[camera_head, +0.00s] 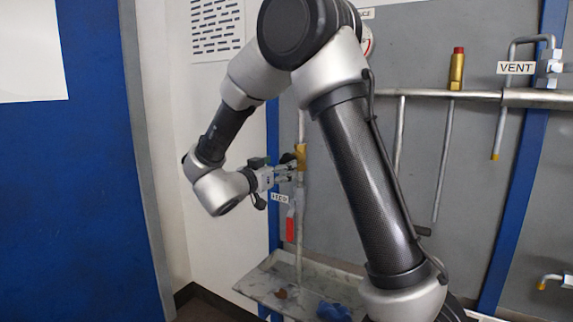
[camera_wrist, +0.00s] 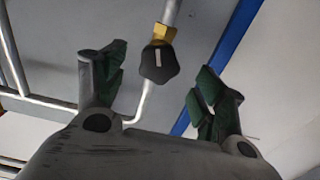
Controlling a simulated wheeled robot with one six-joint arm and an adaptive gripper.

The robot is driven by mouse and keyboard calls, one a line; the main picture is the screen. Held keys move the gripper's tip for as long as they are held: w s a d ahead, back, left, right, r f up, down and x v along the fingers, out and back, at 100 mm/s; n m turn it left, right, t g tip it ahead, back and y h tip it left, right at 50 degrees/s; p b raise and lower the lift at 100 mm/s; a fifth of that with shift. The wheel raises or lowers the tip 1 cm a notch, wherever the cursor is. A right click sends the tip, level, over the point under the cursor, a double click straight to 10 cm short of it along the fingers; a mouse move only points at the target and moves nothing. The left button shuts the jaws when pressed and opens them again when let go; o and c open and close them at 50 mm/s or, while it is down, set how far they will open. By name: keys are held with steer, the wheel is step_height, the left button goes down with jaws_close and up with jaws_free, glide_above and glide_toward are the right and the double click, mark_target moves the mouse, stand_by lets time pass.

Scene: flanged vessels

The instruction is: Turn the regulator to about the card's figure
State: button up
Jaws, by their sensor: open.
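The regulator is a brass body (camera_head: 301,152) on a vertical pipe in the head view. Its dark knob (camera_wrist: 158,64) with a white mark shows in the wrist view, below a brass collar. My gripper (camera_head: 291,170) is at the regulator in the head view, reaching in from the left. In the wrist view its green-padded fingers (camera_wrist: 160,92) are spread wide, with the knob between them but farther off; contact is not visible. A small label (camera_head: 280,198) hangs below the regulator; its text is too small to read surely. I cannot make out the card's figure.
A red-handled valve (camera_head: 291,228) sits lower on the same pipe. A stained tray (camera_head: 262,288) with a blue cloth (camera_head: 334,311) lies below. A horizontal pipe (camera_head: 530,98) with a VENT label (camera_head: 516,68) runs at right. My arm hides part of the panel.

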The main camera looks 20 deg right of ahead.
steer(key=x, duration=0.5)
steer(key=shift+w+d, duration=0.25)
steer(key=c, duration=1)
